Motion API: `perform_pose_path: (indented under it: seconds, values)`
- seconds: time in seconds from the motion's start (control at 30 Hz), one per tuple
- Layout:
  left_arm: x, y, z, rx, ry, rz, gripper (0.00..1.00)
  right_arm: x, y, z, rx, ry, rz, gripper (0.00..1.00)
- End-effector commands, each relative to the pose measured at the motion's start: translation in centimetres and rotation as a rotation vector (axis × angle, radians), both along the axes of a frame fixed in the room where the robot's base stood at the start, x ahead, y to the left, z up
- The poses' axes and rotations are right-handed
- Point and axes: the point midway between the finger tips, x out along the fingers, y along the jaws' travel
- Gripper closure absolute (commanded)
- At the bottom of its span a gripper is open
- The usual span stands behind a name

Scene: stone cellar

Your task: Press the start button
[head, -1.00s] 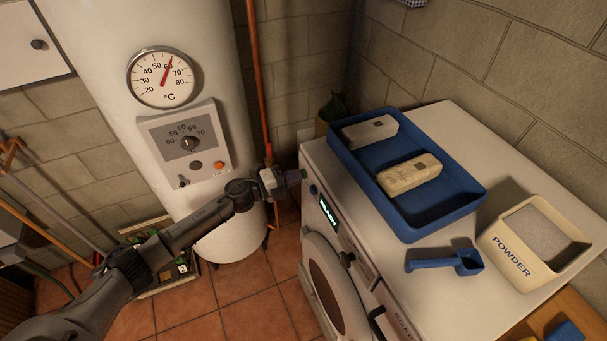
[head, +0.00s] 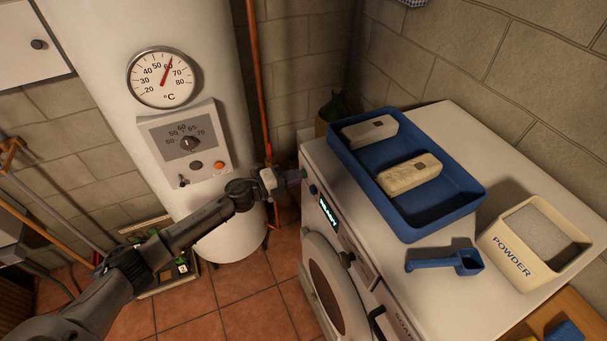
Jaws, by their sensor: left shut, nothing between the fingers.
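The white washing machine (head: 425,290) stands at the right, its front facing left with a round door (head: 327,285). A lit green display (head: 329,213) sits on its front panel, with a dark round control (head: 313,190) beside it. My left gripper (head: 302,175) is shut and empty. Its tip is at the far upper end of the front panel, seemingly touching or very close to it. The start button is not clearly visible; the fingertips may cover it. My right gripper is not in view.
On the machine's top are a blue tray (head: 468,205) with two pale blocks, a blue scoop (head: 440,263) and a powder box (head: 513,262). A white boiler (head: 95,75) with a gauge stands behind my left arm. Tiled floor (head: 240,300) lies between.

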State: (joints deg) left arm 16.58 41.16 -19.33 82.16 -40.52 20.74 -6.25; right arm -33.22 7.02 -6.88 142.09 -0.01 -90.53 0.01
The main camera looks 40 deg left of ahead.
Motion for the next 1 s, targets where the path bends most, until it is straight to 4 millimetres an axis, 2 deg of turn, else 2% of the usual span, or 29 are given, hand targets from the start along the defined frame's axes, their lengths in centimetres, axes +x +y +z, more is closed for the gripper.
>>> perform_pose_path:
  seconds: [0.47, 1.0]
  values:
    - [0.0, 0.0, 0.0, 0.000, 0.001, 0.000, 1.00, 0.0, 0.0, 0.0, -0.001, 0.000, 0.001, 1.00]
    - [-3.4, 2.0, 0.0, 0.000, 0.001, 0.000, 1.00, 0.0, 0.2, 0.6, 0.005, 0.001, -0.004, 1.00]
